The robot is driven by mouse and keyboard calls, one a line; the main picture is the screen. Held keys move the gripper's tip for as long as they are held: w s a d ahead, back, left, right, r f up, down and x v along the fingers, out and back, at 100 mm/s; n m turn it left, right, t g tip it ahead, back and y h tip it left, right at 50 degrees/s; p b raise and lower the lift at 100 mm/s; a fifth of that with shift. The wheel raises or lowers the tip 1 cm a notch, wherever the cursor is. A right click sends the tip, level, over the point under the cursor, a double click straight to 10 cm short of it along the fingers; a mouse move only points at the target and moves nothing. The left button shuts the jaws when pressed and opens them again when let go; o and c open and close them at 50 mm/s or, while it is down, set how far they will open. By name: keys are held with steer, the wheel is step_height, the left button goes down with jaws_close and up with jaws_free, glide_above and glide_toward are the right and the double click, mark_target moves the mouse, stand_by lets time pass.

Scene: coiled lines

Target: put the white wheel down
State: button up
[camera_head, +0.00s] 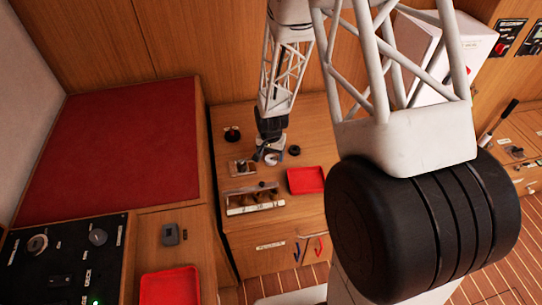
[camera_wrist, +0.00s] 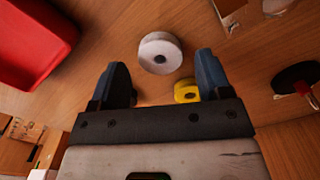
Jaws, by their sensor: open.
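The white wheel (camera_wrist: 160,53), a thick disc with a dark centre hole, lies on the wooden top in the wrist view. It sits at the fingertips, between their lines, with a visible gap to each finger. My gripper (camera_wrist: 163,62) is open, its two dark blue-grey fingers apart and holding nothing. In the head view my gripper (camera_head: 268,152) is low over the wooden counter, and a small pale patch beneath it looks like the white wheel (camera_head: 272,158), partly hidden.
A yellow wheel (camera_wrist: 187,92) lies close by the right finger, partly covered by my gripper. A red tray (camera_head: 307,180) is to the right, a black ring (camera_head: 294,150) nearer. A wooden box of parts (camera_head: 252,200) stands in front; a black disc with red (camera_head: 232,134) is at left.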

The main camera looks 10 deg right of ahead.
step_height(320, 180, up, 11)
steer(key=shift+f, duration=0.15)
stand_by(0.4)
stand_by(0.6)
steer(key=s+d+r+n+t, duration=0.1)
steer(key=s+r, duration=0.6)
steer(key=r, duration=0.3)
steer(key=s+d+r+n, duration=0.1)
steer(key=s+r+n, duration=0.1)
steer(key=s+r, duration=0.65)
steer(key=s+r+n, duration=0.1)
steer(key=s+r, duration=0.4)
steer(key=s, duration=0.3)
steer(key=s+d+r+n+t, duration=0.1)
steer(key=s+r, duration=0.4)
steer(key=s, duration=0.3)
steer(key=shift+d+n+t, duration=0.2)
steer(key=shift+n+t, duration=0.1)
